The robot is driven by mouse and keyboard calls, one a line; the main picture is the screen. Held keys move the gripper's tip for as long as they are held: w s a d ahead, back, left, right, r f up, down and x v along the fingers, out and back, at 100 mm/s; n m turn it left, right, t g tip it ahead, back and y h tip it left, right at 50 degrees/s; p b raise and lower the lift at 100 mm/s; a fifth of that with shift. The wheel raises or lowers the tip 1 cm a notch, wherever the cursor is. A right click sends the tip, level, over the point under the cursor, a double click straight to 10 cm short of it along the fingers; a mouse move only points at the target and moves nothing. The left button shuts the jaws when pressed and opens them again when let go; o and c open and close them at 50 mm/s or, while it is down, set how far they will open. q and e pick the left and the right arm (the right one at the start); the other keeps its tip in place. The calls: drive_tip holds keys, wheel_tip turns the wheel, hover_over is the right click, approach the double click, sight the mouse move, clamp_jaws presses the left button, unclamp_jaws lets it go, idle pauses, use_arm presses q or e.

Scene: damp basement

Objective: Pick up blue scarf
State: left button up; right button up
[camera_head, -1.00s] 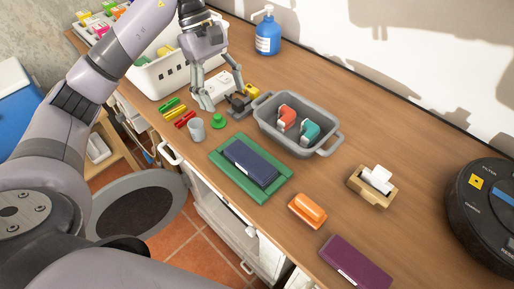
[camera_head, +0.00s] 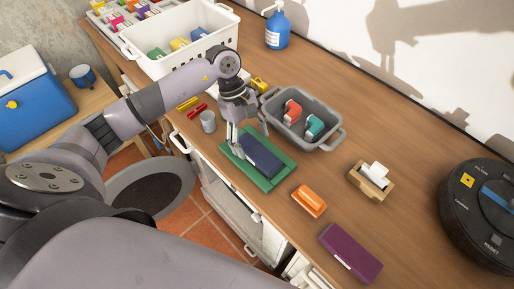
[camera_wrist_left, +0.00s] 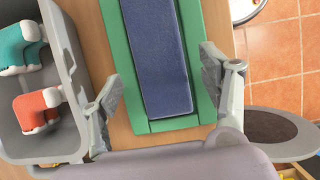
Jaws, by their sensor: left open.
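The blue scarf (camera_head: 263,158) is a flat, dark blue folded rectangle. It lies on a green tray (camera_head: 246,174) near the counter's front edge. In the left wrist view the scarf (camera_wrist_left: 156,62) runs lengthwise up the picture, framed by the green tray (camera_wrist_left: 119,52). My left gripper (camera_head: 248,138) is open over the back-left end of the scarf. In the wrist view its fingers (camera_wrist_left: 160,80) are spread on either side of the scarf, with nothing between them held. My right gripper is not in view.
A grey tub (camera_head: 327,143) with a red and a teal item stands close behind the green tray. A grey cup (camera_head: 208,122) is to the left. An orange item (camera_head: 310,201), a purple folded piece (camera_head: 350,253) and a wooden holder (camera_head: 371,184) lie to the right.

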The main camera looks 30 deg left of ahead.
use_arm(q)
drive_tip(key=shift+x, duration=0.9)
drive_tip(key=shift+c, duration=0.2)
drive_tip(key=shift+r, duration=0.1)
drive_tip(key=c, duration=1.2)
